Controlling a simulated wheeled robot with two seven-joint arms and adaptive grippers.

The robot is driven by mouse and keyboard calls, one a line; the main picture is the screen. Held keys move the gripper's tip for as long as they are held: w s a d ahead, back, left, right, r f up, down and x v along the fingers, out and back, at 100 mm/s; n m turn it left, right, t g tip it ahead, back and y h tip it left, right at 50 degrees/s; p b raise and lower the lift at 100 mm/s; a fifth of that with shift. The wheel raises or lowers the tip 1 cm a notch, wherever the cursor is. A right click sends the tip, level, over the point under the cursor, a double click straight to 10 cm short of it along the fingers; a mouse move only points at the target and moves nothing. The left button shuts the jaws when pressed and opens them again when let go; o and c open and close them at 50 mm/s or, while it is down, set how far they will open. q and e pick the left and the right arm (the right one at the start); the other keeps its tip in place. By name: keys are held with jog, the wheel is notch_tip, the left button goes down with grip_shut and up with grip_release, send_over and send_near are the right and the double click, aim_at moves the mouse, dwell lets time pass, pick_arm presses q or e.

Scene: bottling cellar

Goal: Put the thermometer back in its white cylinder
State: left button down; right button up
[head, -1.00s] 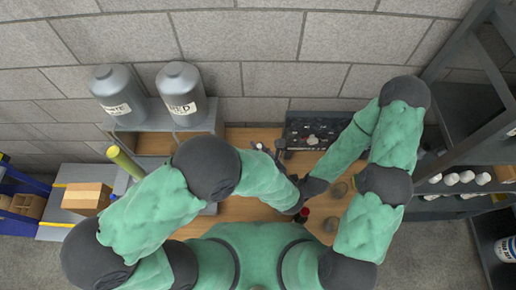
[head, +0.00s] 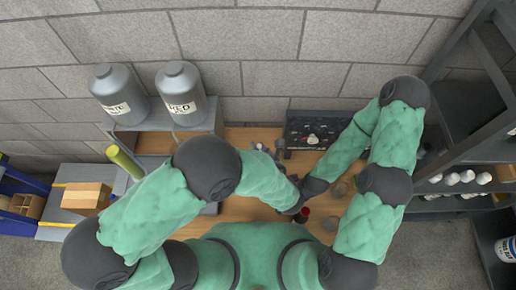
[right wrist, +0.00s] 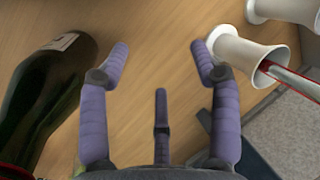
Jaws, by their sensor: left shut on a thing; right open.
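The white cylinder (right wrist: 240,52) has a flared mouth and shows in the right wrist view, to the right of my right gripper's fingers. The thermometer (right wrist: 292,80) is a clear rod with a red line. Its near end is at or just inside the cylinder's mouth; how deep I cannot tell. Its far end runs out of the frame. My right gripper (right wrist: 161,55) is open and empty above the wooden table, apart from the cylinder. My left gripper (head: 282,149) shows small in the head view, shut; what it holds is too small to make out there.
A dark green bottle (right wrist: 50,95) is close left of my right fingers. Another white flared piece (right wrist: 283,8) is at the top right. A dark tray (head: 300,118) with small items stands at the table's back. Two grey drums (head: 182,95) stand on a shelf. Bare wood lies between my fingers.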

pick_arm(q)
jog(key=shift+f, duration=0.15)
pick_arm(e)
jog(key=shift+f, duration=0.15)
pick_arm(q)
jog(key=shift+f+b, duration=2.3)
jog(key=shift+f, duration=0.1)
pick_arm(e)
jog(key=shift+f, duration=2.2)
pick_arm(q)
jog(key=c, duration=1)
grip_release()
jog(key=shift+s+d+r, duration=0.1)
jog(key=shift+v, duration=3.6)
pick_arm(e)
jog(key=shift+r, duration=0.1)
